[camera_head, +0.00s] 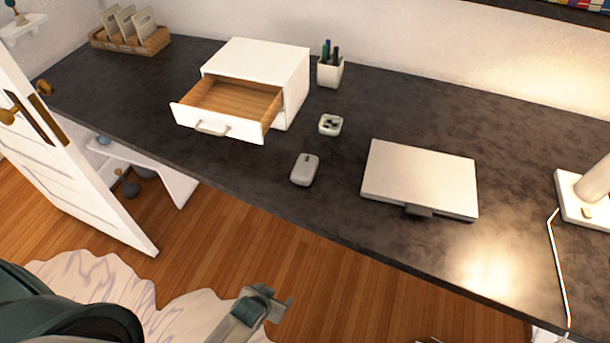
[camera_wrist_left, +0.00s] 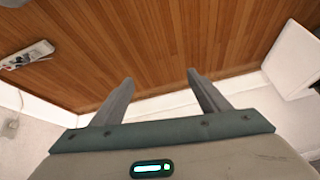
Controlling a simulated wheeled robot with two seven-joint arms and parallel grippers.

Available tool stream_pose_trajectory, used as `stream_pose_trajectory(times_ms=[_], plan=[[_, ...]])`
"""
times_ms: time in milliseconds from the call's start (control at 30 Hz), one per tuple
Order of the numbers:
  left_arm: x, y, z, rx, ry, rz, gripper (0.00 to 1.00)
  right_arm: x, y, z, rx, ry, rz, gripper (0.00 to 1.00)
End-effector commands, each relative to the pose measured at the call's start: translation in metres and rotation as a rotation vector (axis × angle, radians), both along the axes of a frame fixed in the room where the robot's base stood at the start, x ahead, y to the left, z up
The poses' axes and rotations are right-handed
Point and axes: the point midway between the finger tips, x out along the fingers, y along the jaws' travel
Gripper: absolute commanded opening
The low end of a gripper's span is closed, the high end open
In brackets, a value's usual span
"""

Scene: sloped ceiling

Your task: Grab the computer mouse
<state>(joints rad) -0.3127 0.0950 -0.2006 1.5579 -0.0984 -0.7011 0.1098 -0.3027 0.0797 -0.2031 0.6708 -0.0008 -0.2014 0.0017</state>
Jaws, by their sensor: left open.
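The computer mouse (camera_head: 305,170) is light grey and lies on the dark desk (camera_head: 240,165), near its front edge, left of a closed laptop. My left gripper (camera_head: 284,303) is in front of the desk in the head view, over the floor, well apart from the mouse. In the left wrist view the two fingers of my left gripper (camera_wrist_left: 160,85) stand apart with nothing between them, with wooden floor beyond. The mouse does not show in the left wrist view. My right gripper is not in view.
A white box with an open drawer (camera_head: 218,113) stands left behind the mouse. A small white square item (camera_head: 330,125) and a pen cup (camera_head: 330,70) are behind it. The silver laptop (camera_head: 420,178) is to its right. A lamp base (camera_head: 585,200) stands far right.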

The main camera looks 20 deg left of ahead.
Motion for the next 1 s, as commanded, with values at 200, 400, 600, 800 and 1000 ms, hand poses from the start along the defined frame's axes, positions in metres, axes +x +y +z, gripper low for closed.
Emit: stream_pose_trajectory(times_ms=[200,400,600,800,1000], plan=[[0.058,-0.006,0.121,-0.018,-0.166,0.036,0.69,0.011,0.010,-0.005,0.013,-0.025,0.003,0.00],[0.076,-0.004,0.233,-0.042,-0.303,0.079,0.69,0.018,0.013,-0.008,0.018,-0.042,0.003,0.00],[0.096,-0.005,0.324,-0.078,-0.474,0.114,0.69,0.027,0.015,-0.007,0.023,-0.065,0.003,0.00],[0.120,-0.009,0.375,-0.110,-0.620,0.127,0.69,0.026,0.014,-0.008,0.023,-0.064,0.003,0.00],[0.123,-0.010,0.380,-0.113,-0.635,0.128,0.69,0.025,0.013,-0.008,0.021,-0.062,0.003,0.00]])
